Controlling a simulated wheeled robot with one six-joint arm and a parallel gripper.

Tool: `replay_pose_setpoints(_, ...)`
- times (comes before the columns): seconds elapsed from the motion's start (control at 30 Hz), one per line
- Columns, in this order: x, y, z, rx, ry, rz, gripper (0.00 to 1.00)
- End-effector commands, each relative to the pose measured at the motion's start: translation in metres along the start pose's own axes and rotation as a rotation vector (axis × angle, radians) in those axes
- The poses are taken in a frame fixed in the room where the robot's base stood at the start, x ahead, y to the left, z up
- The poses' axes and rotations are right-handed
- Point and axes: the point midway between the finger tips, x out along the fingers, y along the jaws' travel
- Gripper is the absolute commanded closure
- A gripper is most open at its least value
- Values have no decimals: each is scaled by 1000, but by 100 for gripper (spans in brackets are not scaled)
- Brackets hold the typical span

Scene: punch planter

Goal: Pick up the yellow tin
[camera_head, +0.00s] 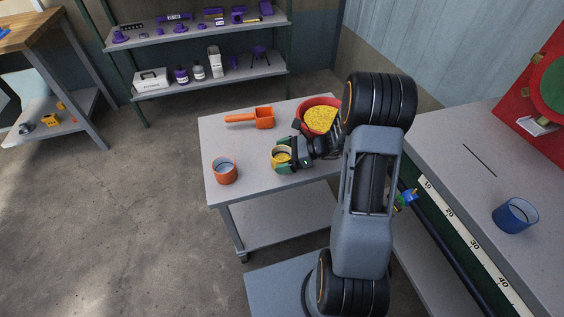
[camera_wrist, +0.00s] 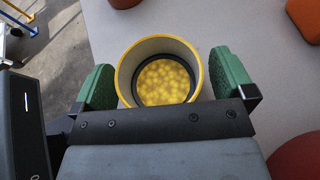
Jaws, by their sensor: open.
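The yellow tin (camera_head: 281,157) stands on the grey cart near its front edge, and its rim faces up. In the wrist view the yellow tin (camera_wrist: 123,84) holds many round yellow pieces. My gripper (camera_head: 292,152) is at the tin, with its black body to the right of it in the head view. In the wrist view my gripper (camera_wrist: 163,82) has its green pads apart, one on each side of the tin. The tin's near side is hidden by my gripper.
On the cart (camera_head: 225,134) are an orange tin (camera_head: 224,171), an orange scoop (camera_head: 262,118) and a red bowl (camera_head: 303,112) of yellow pieces close behind my gripper. A blue tin (camera_head: 513,217) stands on the right bench (camera_head: 450,160). The cart's left middle is clear.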

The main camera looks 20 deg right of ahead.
Motion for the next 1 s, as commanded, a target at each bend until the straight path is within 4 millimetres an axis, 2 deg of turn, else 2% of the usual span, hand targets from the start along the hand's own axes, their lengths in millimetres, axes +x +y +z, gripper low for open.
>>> replay_pose_setpoints(0.27, 3, 0, 0, -1, 1, 0, 0)
replay_pose_setpoints(0.87, 2, 0, 0, -1, 1, 0, 56)
replay_pose_setpoints(1.0, 2, 0, 0, -2, 0, 0, 58)
